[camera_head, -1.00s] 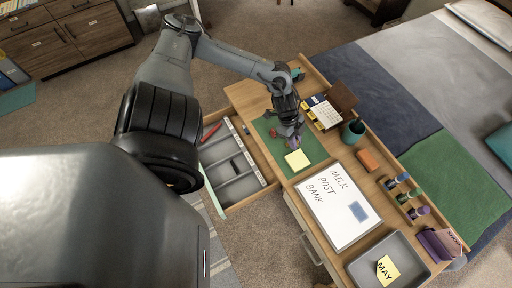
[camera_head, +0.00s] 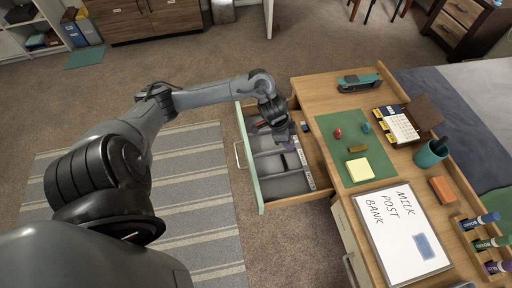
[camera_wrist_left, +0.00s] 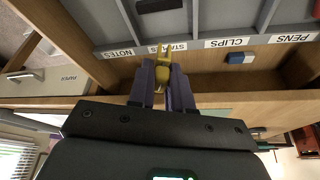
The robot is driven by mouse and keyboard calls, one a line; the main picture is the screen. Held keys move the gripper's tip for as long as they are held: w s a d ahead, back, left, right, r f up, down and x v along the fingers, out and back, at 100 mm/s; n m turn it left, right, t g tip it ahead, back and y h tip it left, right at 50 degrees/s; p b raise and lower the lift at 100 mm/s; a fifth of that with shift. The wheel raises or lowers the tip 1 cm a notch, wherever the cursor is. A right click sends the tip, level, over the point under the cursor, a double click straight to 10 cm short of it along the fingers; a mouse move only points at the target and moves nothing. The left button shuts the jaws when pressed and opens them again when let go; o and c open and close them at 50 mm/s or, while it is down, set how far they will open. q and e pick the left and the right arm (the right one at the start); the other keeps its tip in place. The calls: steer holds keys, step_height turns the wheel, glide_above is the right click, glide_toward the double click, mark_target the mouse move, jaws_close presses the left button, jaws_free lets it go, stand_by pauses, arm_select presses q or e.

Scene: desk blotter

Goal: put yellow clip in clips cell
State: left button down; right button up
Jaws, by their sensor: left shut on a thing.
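The yellow clip (camera_wrist_left: 163,76) is between the purple fingers of my left gripper (camera_wrist_left: 164,68) in the left wrist view; the gripper is shut on it. In the head view this gripper (camera_head: 283,136) is over the label side of the open drawer (camera_head: 262,192); the clip cannot be made out there. In the wrist view the clip overlaps the STAPLES label. The CLIPS label (camera_wrist_left: 226,43) is just right of it, with the grey clips cell (camera_wrist_left: 225,17) behind it. My right gripper is not in view.
A dark block (camera_wrist_left: 160,5) lies in the staples cell. A blue-and-white block (camera_wrist_left: 240,57) sits outside the label strip near CLIPS. The green mat (camera_head: 345,125) holds a yellow note pad (camera_head: 360,170) and small items. A whiteboard (camera_head: 400,235) lies nearer.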

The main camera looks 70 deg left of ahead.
arm_select(q)
steer(key=w, duration=0.2)
steer(key=b, duration=0.4)
glide_above(270, 142)
step_height(270, 142, down, 6)
steer(key=shift+d+f, duration=0.1)
steer(key=shift+f+b, duration=0.85)
steer(key=shift+f, duration=1.1)
steer(key=shift+f, duration=0.15)
steer(key=c, duration=1)
jaws_free()
steer(key=shift+c, duration=0.2)
